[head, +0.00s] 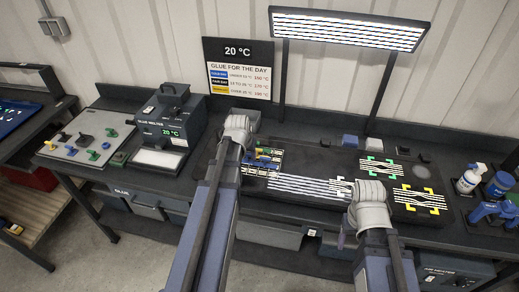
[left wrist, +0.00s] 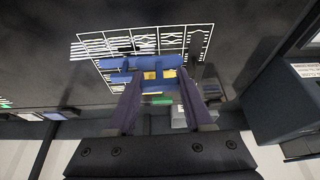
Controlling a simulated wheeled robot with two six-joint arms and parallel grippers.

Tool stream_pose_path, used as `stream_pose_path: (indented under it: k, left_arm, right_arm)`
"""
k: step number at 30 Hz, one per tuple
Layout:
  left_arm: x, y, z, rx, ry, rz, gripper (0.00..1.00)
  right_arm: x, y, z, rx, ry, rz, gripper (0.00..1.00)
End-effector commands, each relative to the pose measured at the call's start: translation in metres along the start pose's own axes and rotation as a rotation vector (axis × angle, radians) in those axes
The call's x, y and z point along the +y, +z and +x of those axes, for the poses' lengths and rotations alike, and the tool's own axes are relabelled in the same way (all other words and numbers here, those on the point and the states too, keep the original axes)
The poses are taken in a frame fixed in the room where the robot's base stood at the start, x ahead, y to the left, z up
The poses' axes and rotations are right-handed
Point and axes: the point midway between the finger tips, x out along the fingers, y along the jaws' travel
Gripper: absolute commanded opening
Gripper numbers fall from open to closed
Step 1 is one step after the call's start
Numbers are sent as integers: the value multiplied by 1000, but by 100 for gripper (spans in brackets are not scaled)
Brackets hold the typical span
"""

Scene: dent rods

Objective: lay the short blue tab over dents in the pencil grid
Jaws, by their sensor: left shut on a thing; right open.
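My left gripper (left wrist: 158,76) is shut on a blue tab (left wrist: 150,63) in the left wrist view, above a white-lined grid (left wrist: 103,43). In the head view the left gripper (head: 252,152) is over the grid (head: 250,171), at the left end of the dark panel, partly hidden by its wrist. Blue and yellow pieces show by the fingers; whether the held tab touches the grid is hard to tell. My right gripper (head: 349,190) is open over the panel's right part, largely hidden behind its own wrist.
White reflected stripes (head: 310,187) cross the panel; other striped patches with green (head: 377,168) and yellow (head: 420,199) corner marks lie at right. A glue melter (head: 167,125) and a tray of coloured tabs (head: 84,140) stand left. Bottles (head: 468,181) stand far right. A striped lamp (head: 347,28) hangs above.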

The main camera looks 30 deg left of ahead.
Motion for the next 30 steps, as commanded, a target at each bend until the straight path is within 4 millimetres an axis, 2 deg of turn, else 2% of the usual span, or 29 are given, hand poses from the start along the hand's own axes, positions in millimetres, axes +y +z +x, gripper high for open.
stream_pose_path:
  k: [1,3,6,7,20,30]
  left_arm:
    - [0,-3,-8,0,2,4,0]
    - [0,-7,-16,0,7,13,0]
    - [0,-11,-25,0,14,28,0]
    - [0,-11,-25,0,15,31,0]
    - [0,-5,-10,0,15,32,0]
    - [0,7,18,0,15,32,0]
  right_arm:
    - [1,0,-8,0,0,-1,69]
    - [2,1,-18,0,0,-1,77]
    - [2,2,-27,0,0,-1,86]
    - [2,2,-28,0,0,-1,86]
    - [1,1,-11,0,0,-1,86]
    - [-2,-1,19,0,0,1,86]
